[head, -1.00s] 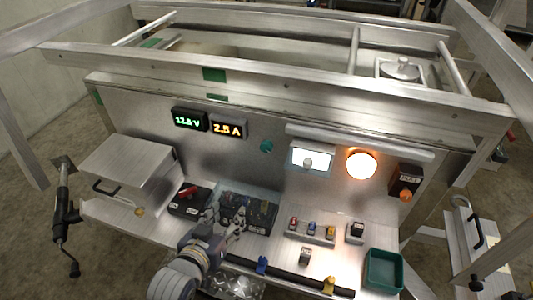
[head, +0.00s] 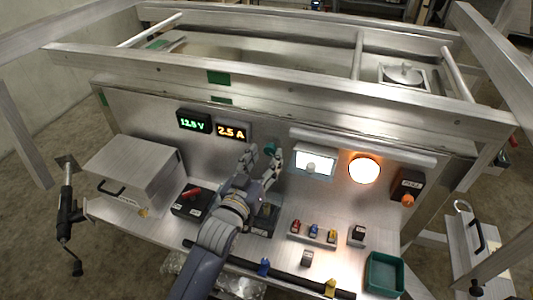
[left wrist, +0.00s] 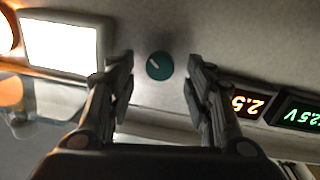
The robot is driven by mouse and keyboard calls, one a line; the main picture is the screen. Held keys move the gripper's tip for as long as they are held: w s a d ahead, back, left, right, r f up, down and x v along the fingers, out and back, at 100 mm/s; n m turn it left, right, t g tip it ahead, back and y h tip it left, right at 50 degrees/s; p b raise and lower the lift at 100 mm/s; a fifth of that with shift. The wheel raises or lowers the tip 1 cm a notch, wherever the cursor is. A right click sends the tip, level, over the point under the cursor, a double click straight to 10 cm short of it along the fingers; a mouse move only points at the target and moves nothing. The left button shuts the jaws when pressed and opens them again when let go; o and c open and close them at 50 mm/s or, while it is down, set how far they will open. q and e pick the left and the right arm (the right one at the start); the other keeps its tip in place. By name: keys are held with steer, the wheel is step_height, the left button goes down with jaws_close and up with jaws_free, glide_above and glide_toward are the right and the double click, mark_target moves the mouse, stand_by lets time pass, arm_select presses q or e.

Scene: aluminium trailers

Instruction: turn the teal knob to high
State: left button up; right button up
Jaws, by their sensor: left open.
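The teal knob (head: 270,149) is on the upright metal panel, right of the amber display, partly covered by my gripper in the head view. In the left wrist view the round teal knob (left wrist: 160,66) shows whole, with a white pointer line slanting across it. My left gripper (head: 262,160) is open in front of the panel. In the left wrist view its two fingers (left wrist: 160,85) stand on either side of the knob, apart from it. No scale marks around the knob can be made out. My right gripper is not in view.
A green voltage display (head: 193,121) and an amber current display (head: 232,131) are left of the knob. A lit white panel (head: 313,162) and a round lamp (head: 364,169) are right. Several small coloured switches (head: 314,230) and a green tray (head: 385,272) are on the shelf below.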

arm_select(q)
steer(key=shift+x, duration=0.85)
steer(key=shift+c, duration=0.4)
steer(key=c, duration=1)
steer(key=shift+p, duration=0.3)
